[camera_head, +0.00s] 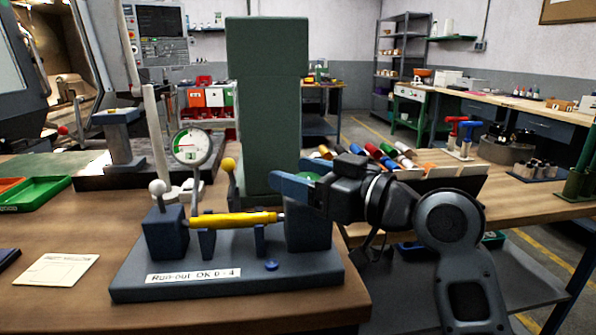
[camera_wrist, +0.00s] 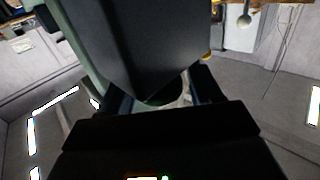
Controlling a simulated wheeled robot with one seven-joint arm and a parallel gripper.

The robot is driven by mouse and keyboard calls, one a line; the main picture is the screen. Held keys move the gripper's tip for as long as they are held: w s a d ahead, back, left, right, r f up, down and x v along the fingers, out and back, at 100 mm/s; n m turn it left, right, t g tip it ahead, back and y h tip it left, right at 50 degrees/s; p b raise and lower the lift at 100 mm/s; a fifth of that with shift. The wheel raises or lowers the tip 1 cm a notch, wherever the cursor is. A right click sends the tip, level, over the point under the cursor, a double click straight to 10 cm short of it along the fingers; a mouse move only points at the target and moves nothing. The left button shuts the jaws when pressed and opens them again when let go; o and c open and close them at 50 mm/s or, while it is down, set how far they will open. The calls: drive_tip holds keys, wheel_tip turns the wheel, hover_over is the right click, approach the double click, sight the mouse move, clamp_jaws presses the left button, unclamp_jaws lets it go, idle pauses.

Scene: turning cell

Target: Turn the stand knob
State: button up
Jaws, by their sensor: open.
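The run-out stand (camera_head: 220,283) is a blue-grey base with end blocks on the wood bench, labelled "Run-out OK 0 - 4". A yellow shaft (camera_head: 235,219) lies level between its blocks. A green round part, seemingly the stand knob (camera_head: 310,177), shows just behind my gripper (camera_head: 290,183), above the right block (camera_head: 308,232). My gripper reaches in from the right, jaws open. In the wrist view a green rounded edge (camera_wrist: 163,101) shows between the blue fingers, under a large dark block. Whether the fingers touch it, I cannot tell.
A dial gauge (camera_head: 192,147) stands behind the shaft, with a yellow-ball lever (camera_head: 229,166) and a grey-ball lever (camera_head: 157,188) nearby. A tall green column (camera_head: 266,100) rises close behind my gripper. A paper card (camera_head: 56,270) and green tray (camera_head: 40,192) lie left.

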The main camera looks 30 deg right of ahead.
drive_tip(key=shift+w+a, duration=0.2)
drive_tip(key=shift+w, duration=0.1)
drive_tip(key=shift+c, duration=0.5)
drive_tip(key=c, duration=0.8)
drive_tip(key=shift+c, duration=0.2)
